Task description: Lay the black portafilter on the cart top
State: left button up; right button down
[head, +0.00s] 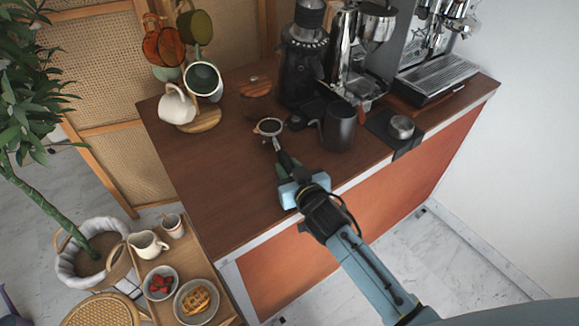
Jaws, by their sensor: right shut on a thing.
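The black portafilter (270,129) has a round metal basket and a dark handle pointing toward me. It is at the middle of the brown cart top (217,194). My right gripper (287,172) is shut on its handle. The basket is over the wooden surface; I cannot tell whether it touches it. The gripper hides part of the handle. My left gripper is not in view.
A black pitcher (339,127) stands close to the right of the portafilter. A tamper (401,127) sits on a black mat, a dark grinder (302,62) stands behind, and a mug tree with a white mug (177,104) stands back left. The front left of the top is clear.

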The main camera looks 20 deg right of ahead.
jog(key=shift+r, duration=0.15)
jog(key=c, duration=1)
grip_release()
jog(key=shift+c, duration=0.2)
jog(key=shift+f, duration=0.25)
jog(key=v, duration=1.3)
jog(key=shift+s+r+p, duration=0.15)
jog(key=shift+s+p, duration=0.05)
jog(key=shift+p, duration=0.25)
